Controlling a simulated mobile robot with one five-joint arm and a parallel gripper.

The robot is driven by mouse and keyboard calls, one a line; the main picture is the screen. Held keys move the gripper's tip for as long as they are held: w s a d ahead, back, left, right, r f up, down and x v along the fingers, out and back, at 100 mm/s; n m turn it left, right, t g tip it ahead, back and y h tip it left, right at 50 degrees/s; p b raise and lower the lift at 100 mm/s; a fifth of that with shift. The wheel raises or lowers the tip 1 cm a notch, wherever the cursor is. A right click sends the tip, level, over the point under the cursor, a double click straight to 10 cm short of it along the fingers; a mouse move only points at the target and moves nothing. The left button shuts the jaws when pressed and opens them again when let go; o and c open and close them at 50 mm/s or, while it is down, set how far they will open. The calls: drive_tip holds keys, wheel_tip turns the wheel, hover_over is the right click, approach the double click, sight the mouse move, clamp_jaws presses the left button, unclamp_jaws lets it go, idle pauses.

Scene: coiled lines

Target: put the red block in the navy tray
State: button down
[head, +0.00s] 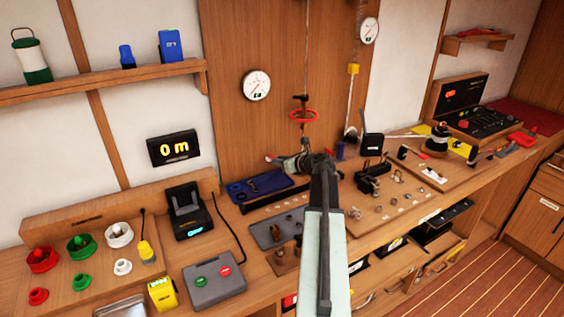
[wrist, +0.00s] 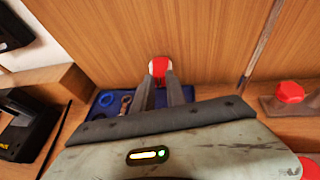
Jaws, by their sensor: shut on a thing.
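The red block (wrist: 159,66) shows at the fingertips of my gripper (wrist: 160,76), red in the middle with pale parts at its sides. My gripper is shut on it. In the head view the block is a small bit of red (head: 268,158) at the tip of my gripper (head: 275,161), which hides part of it. The navy tray (head: 240,198) lies on the bench against the back wall, just below and left of the gripper in that view. In the wrist view the tray (wrist: 97,113) shows at lower left, partly hidden by my gripper, with a blue ring and a brownish piece in it.
A red handwheel (head: 304,116) on a vertical rod stands close behind my gripper. A black device (head: 186,210) is left of the tray. A grey mat (head: 268,232) lies in front of it. Small fittings crowd the bench to the right.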

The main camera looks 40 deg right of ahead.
sight(283, 183)
drive_tip(key=f+b, duration=0.6)
drive_tip(key=shift+s+d, duration=0.3)
drive_tip(key=shift+d, duration=0.05)
drive_tip(key=shift+f+b, duration=0.35)
drive_tip(key=shift+f, duration=0.05)
drive_tip(key=shift+f+b, duration=0.45)
drive_tip(key=shift+b, duration=0.05)
drive_tip(key=c, duration=1.5)
unclamp_jaws()
drive_tip(key=shift+c, duration=0.2)
drive_tip(key=shift+r, duration=0.1)
